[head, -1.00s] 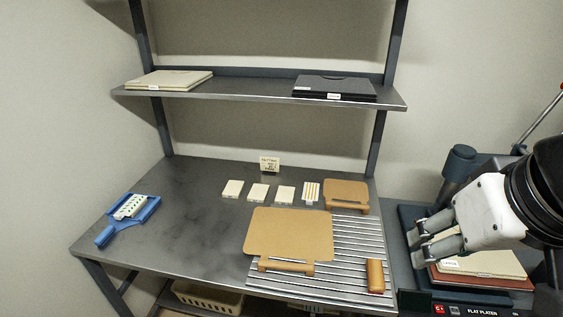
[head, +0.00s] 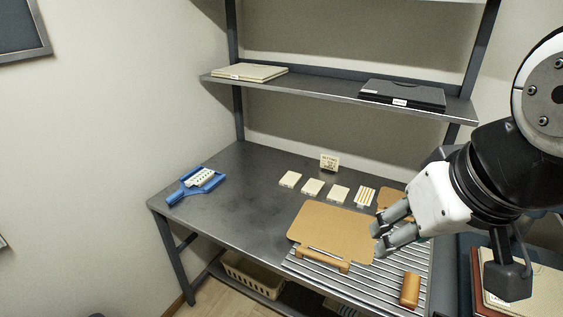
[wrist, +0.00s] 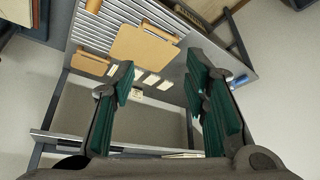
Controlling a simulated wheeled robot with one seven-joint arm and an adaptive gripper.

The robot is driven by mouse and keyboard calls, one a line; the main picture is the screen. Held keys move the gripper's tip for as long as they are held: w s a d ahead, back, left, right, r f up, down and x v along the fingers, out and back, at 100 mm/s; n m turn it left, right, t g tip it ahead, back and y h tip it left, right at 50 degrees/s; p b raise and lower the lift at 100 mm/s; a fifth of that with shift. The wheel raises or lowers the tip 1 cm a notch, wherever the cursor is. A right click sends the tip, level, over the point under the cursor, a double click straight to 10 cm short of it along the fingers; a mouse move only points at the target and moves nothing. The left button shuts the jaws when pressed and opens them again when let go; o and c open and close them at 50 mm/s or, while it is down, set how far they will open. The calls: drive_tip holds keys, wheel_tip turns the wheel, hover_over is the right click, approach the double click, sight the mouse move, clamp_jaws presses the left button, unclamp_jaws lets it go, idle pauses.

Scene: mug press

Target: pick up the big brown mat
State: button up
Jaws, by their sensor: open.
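The big brown mat (head: 332,226) lies flat on the metal table, partly over the ribbed rack, with a raised handle bar (head: 322,260) along its front edge. It also shows in the wrist view (wrist: 143,45). My gripper (head: 376,240) is open and empty. In the head view its fingers overlap the mat's right edge; in the wrist view the fingers stand apart with nothing between them, and the mat lies beyond them. A smaller brown mat (head: 389,197) lies behind, partly hidden by my gripper in the head view.
A brown roller-like piece (head: 410,290) lies on the rack (head: 385,290). Several pale tiles (head: 313,187) and a small sign (head: 329,162) stand behind the mat. A blue tray (head: 196,184) lies far left. A shelf (head: 330,90) hangs above. The table's left middle is clear.

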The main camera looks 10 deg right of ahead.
drive_tip(key=m+g+b, duration=0.5)
drive_tip(key=m+b, duration=0.5)
drive_tip(key=m, duration=1.4)
hover_over(322, 255)
wheel_tip(322, 255, down, 27)
wheel_tip(322, 255, down, 13)
drive_tip(key=shift+r+b, duration=0.15)
drive_tip(key=shift+b, duration=0.3)
clamp_jaws()
